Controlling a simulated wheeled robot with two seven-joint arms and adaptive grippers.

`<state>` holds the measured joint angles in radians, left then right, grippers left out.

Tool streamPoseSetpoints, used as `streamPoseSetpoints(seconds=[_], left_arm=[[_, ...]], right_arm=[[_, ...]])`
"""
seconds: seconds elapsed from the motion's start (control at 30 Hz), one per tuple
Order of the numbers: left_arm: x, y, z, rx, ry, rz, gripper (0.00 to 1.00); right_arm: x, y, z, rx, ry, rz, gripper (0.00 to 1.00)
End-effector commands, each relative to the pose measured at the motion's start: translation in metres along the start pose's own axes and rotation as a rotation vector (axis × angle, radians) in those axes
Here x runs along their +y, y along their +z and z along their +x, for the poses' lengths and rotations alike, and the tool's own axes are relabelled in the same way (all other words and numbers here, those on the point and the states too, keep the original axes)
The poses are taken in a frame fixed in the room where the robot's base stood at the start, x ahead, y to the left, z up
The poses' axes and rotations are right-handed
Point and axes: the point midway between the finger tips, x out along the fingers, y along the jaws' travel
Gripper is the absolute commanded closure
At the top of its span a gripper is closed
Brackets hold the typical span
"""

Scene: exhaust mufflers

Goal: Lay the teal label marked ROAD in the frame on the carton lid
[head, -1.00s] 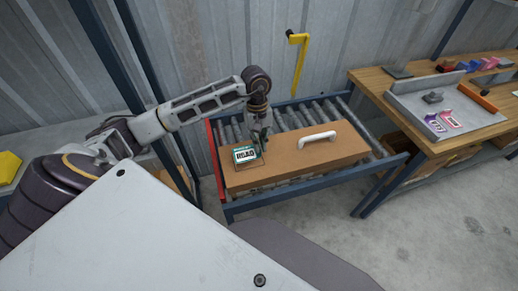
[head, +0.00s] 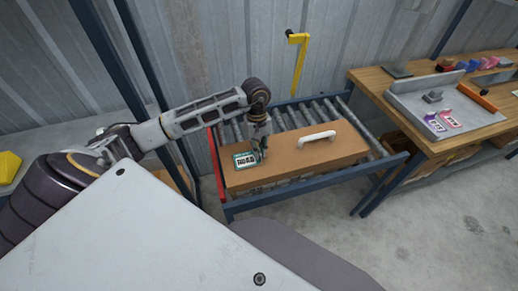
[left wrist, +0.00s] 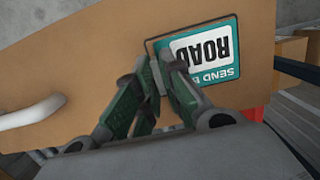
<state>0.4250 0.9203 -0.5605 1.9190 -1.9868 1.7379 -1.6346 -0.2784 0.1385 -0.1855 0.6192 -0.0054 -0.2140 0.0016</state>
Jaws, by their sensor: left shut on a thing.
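The teal label marked ROAD (head: 245,160) lies flat on or just above the left end of the brown carton lid (head: 300,158). In the left wrist view the label (left wrist: 208,50) covers most of the thin dark frame (left wrist: 149,45), whose outline shows past the label's edge on the finger side. My left gripper (head: 262,152) comes down from above at the label's right edge. Its green fingers (left wrist: 158,76) are shut on that edge. Whether the label touches the lid is hard to tell. My right gripper is not in view.
A white handle (head: 317,139) stands up on the lid, right of the gripper. The carton rests on a roller conveyor with blue rails (head: 310,192). A wooden bench (head: 440,147) at right bears a grey tray with purple and pink labels. A yellow post (head: 299,60) stands behind.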

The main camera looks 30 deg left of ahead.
Motion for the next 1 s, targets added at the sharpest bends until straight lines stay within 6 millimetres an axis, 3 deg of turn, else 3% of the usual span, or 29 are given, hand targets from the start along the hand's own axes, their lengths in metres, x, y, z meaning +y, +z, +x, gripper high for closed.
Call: streamPoseSetpoints(seconds=[0.33,0.37,0.5,1.0], left_arm=[[0.0001,-0.0006,0.0031,0.001,0.000,0.000,0.97],[0.0001,-0.0004,0.0027,0.000,0.000,0.000,0.86],[0.0001,-0.0004,0.0023,0.000,0.000,0.000,0.69],[0.0000,0.0000,0.0003,0.000,0.000,0.000,0.69]], right_arm=[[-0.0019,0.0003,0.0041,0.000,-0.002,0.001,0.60],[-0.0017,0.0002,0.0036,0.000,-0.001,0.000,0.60],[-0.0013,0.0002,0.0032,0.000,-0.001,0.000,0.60],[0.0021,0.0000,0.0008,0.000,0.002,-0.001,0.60]])
